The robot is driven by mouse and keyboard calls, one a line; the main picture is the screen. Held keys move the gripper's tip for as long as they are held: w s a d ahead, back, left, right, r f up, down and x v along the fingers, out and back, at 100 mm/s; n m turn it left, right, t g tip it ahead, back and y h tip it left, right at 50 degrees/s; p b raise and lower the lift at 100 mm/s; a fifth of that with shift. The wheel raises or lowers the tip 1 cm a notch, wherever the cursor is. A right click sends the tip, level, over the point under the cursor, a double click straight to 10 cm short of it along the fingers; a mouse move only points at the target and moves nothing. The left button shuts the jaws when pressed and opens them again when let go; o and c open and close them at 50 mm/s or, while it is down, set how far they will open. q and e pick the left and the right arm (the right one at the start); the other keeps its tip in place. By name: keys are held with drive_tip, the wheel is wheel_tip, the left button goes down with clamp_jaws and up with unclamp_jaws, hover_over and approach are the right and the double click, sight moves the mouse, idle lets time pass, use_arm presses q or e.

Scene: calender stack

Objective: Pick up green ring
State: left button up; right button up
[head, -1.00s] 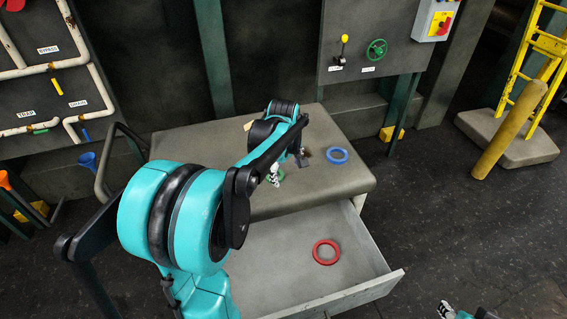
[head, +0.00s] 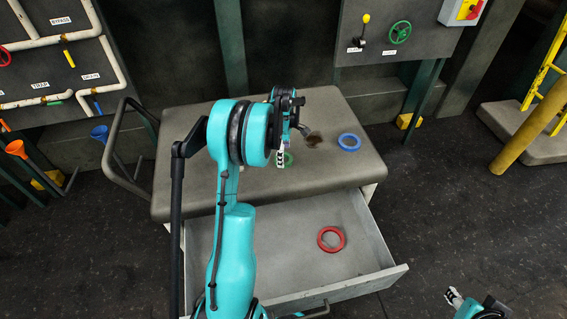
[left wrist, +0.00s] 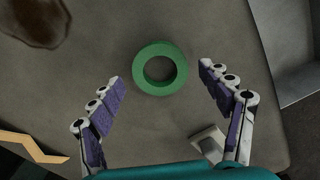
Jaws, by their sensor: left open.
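The green ring (left wrist: 137,70) lies flat on the grey cabinet top. In the left wrist view it sits ahead of and between the fingertips of my left gripper (left wrist: 158,80), which is open and empty. In the head view the green ring (head: 288,158) is mostly hidden behind my left gripper (head: 282,158). I cannot tell the height of the fingers above the top. My right gripper (head: 453,298) shows only at the bottom right edge of the head view, away from the cabinet; its jaw state is unclear.
A blue ring (head: 349,142) lies on the cabinet top (head: 335,110) to the right, beside a dark stain (head: 313,140). A red ring (head: 331,239) lies in the open drawer (head: 365,262) below. A panel with a green valve wheel (head: 400,32) stands behind.

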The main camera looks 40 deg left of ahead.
use_arm(q)
drive_tip(key=shift+f, duration=0.95)
drive_tip(key=shift+r, duration=0.15)
drive_tip(key=shift+c, duration=0.3)
drive_tip(key=c, duration=1.1)
drive_tip(key=shift+o, duration=0.2)
